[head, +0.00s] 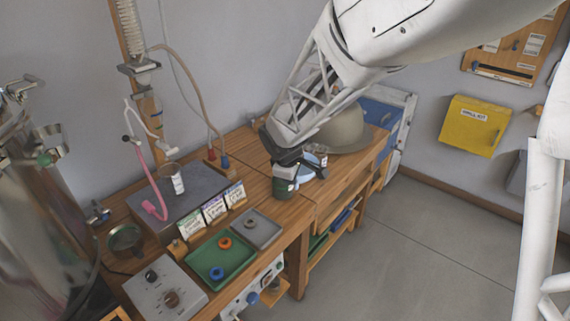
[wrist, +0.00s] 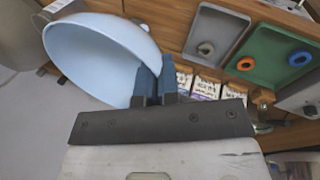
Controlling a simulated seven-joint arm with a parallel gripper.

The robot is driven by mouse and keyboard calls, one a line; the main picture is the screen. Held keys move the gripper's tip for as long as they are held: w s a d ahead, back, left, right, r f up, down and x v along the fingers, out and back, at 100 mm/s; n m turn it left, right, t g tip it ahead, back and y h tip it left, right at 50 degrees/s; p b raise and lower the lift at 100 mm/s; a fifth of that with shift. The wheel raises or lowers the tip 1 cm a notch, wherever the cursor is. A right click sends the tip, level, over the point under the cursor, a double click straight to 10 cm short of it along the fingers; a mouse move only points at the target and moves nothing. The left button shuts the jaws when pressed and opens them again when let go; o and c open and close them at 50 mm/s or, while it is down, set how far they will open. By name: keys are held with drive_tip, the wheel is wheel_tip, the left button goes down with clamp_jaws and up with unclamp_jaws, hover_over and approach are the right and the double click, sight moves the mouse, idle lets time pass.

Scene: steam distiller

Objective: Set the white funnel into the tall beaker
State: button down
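The white funnel (wrist: 95,50) shows large and pale bluish-white in the wrist view, its wide mouth tilted towards the camera. My gripper (wrist: 157,75) has its two blue fingers close together at the funnel's rim, with the wall apparently pinched between them. In the head view the funnel (head: 310,166) is partly hidden behind my gripper (head: 295,163), over the wooden bench. A small glass vessel with a white label (head: 176,180) stands upright on the grey block at the left; it may be the tall beaker, but I cannot tell for sure.
Tubing hangs over the block.

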drive_tip(key=w+d+r+m+g+h, duration=0.1)
drive_tip(key=w+d+m, duration=0.3)
drive_tip(key=w, duration=1)
drive_tip(key=w+d+r+m+h, duration=0.1)
drive_tip(key=w+d+r+m, duration=0.2)
drive_tip(key=w, duration=1.1)
drive_tip(key=shift+w+d+m+g, duration=0.35)
drive_tip(key=shift+d+m, duration=0.35)
drive_tip(key=shift+d, duration=0.3)
drive_tip(key=shift+s+r, duration=0.1)
drive_tip(key=shift+f, duration=0.2)
drive_tip(key=shift+f, duration=2.85)
drive_tip(key=shift+f, duration=1.8)
